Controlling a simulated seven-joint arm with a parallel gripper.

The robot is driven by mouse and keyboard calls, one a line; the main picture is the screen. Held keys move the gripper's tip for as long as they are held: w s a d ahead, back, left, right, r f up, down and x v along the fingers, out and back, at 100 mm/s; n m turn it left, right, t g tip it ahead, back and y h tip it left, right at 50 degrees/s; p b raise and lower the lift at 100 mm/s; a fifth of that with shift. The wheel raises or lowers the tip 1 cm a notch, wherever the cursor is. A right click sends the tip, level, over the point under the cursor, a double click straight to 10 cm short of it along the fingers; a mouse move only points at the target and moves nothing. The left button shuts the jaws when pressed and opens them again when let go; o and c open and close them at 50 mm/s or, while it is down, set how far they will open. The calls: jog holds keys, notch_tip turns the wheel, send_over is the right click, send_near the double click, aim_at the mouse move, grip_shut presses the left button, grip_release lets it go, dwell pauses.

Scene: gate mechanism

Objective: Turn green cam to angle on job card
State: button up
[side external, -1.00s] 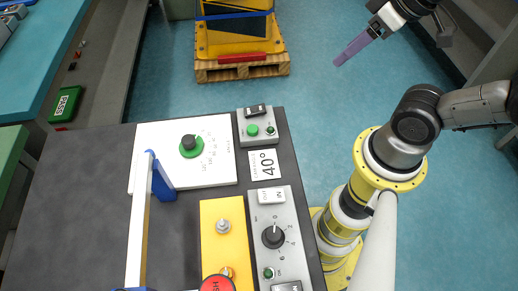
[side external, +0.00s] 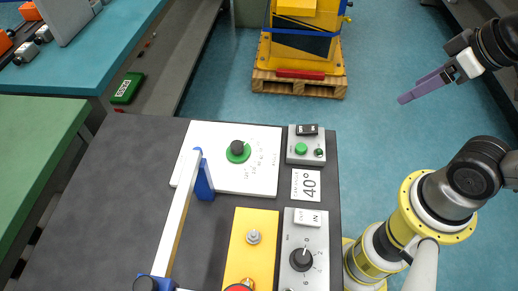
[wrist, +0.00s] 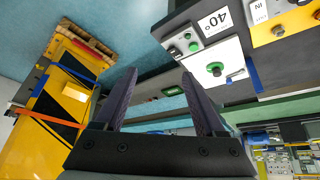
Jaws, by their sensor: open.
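The green cam (side external: 238,152) is a green disc with a black knob on top. It sits on a white plate (side external: 262,184) with angle marks printed to its right. In the wrist view the cam (wrist: 216,69) shows beyond my fingers. The job card (side external: 305,185) reads 40° and lies on the dark table right of the plate; it also shows in the wrist view (wrist: 214,22). My gripper (side external: 404,98), with purple fingers, is open and empty in the air to the right of the table, well apart from the cam. The cam's exact angle is too small to read.
A grey box with a green button (side external: 301,149), a yellow panel (side external: 250,240) and a dial panel (side external: 302,258) lie nearby. The table's left side is clear.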

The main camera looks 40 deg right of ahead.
jog(key=w+a+r+n, duration=0.2)
jog(key=w+r+n, duration=0.4)
jog(key=w+r, duration=0.1)
jog(key=n+g, duration=0.6)
jog(key=n, duration=0.3)
send_over(237, 145)
notch_tip(237, 145, down, 16)
notch_tip(237, 145, down, 13)
jog(key=shift+r, duration=0.1)
grip_shut()
